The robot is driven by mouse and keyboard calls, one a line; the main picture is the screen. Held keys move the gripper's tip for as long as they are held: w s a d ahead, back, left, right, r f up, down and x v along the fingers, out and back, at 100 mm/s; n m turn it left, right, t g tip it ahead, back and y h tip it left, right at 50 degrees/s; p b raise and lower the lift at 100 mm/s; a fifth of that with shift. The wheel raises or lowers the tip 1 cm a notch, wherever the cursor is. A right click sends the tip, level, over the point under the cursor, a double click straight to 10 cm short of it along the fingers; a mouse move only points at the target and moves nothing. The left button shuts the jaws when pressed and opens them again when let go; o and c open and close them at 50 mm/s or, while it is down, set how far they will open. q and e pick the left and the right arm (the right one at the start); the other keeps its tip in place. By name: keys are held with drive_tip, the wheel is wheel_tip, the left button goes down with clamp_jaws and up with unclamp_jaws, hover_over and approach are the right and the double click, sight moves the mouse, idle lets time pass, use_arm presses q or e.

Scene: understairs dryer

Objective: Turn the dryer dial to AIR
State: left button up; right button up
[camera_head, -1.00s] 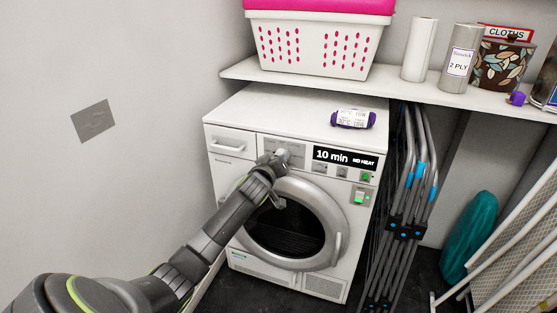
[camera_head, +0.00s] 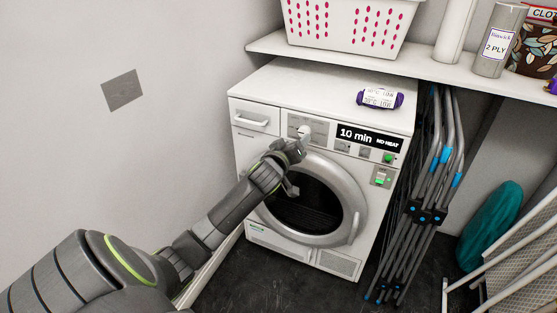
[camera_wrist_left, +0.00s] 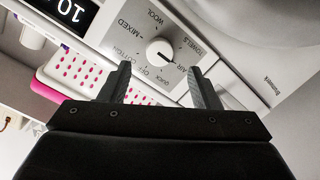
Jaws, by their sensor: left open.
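The white dryer (camera_head: 247,140) stands against the wall under the shelf. Its round white dial (camera_head: 303,131) is on the upper panel, left of a black display (camera_head: 370,138) reading "10 min NO HEAT". In the left wrist view the dial (camera_wrist_left: 159,51) is ringed by labels including MIXED, WOOL, TOWELS, AIR, QUICK, OFF and COTTON. Its dark pointer mark points toward AIR. My left gripper (camera_wrist_left: 160,68) is open, with the dial just beyond its fingertips and apparently not between them. In the head view the left gripper (camera_head: 297,145) is just below the dial. My right gripper is out of view.
A purple-and-white packet (camera_head: 380,98) lies on the dryer top. A shelf (camera_head: 400,62) above holds a white basket (camera_head: 345,25) and a paper roll (camera_head: 454,30). Folded metal racks (camera_head: 428,200) stand right of the dryer. The wall side at left is clear.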

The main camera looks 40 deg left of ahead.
use_arm(q)
drive_tip(key=p+v, duration=0.1)
drive_tip(key=v, duration=1)
drive_tip(key=shift+s, duration=0.4)
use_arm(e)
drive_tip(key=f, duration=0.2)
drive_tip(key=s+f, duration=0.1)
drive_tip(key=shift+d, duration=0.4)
